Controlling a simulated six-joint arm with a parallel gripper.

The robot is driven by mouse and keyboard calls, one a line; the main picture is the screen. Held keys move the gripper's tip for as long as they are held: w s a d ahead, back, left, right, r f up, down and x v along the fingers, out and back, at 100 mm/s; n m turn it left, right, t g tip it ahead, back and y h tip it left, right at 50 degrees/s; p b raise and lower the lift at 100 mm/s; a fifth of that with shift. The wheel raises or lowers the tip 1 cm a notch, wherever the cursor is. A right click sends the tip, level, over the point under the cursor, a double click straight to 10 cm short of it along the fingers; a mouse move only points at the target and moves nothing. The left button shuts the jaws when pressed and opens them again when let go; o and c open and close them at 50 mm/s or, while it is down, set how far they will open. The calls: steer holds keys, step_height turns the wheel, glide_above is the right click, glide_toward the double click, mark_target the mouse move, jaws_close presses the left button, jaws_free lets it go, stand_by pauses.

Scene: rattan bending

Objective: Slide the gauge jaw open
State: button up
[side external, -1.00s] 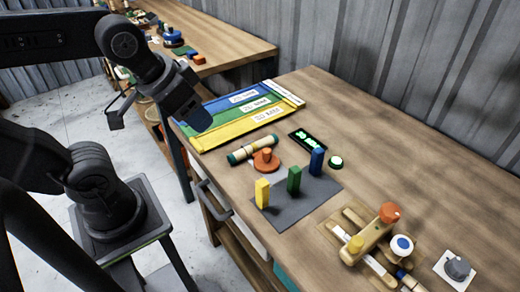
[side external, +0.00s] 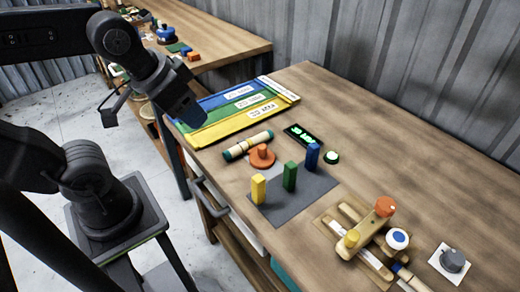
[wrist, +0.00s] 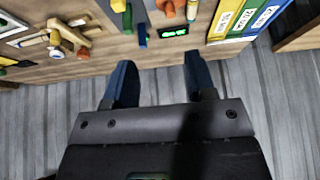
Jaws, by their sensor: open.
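An orange round piece with an upright knob (side external: 262,155) sits on the bench against a pale rod with teal ends (side external: 248,145). A small black display with green digits (side external: 300,135) lies behind them. I cannot tell for sure which part is the gauge jaw; the orange piece beside the rod and display looks most like it. It also shows at the top of the wrist view (wrist: 168,9), near the display (wrist: 174,32). My gripper (wrist: 160,78) is open and empty, with its two blue fingers apart. In the side view my gripper (side external: 187,108) is above the bench's left edge, apart from the orange piece.
A wooden fixture with an orange knob (side external: 385,207) and a grey dial (side external: 453,260) are at the front right. The right rear bench is clear.

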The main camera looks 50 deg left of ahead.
steer(key=n+g, duration=0.4)
steer(key=g, duration=0.2)
glide_above(262, 146)
step_height(262, 146, down, 7)
step_height(262, 146, down, 14)
steer(key=shift+f, duration=0.1)
steer(key=shift+c, duration=0.3)
jaws_close()
steer(key=shift+d, duration=0.1)
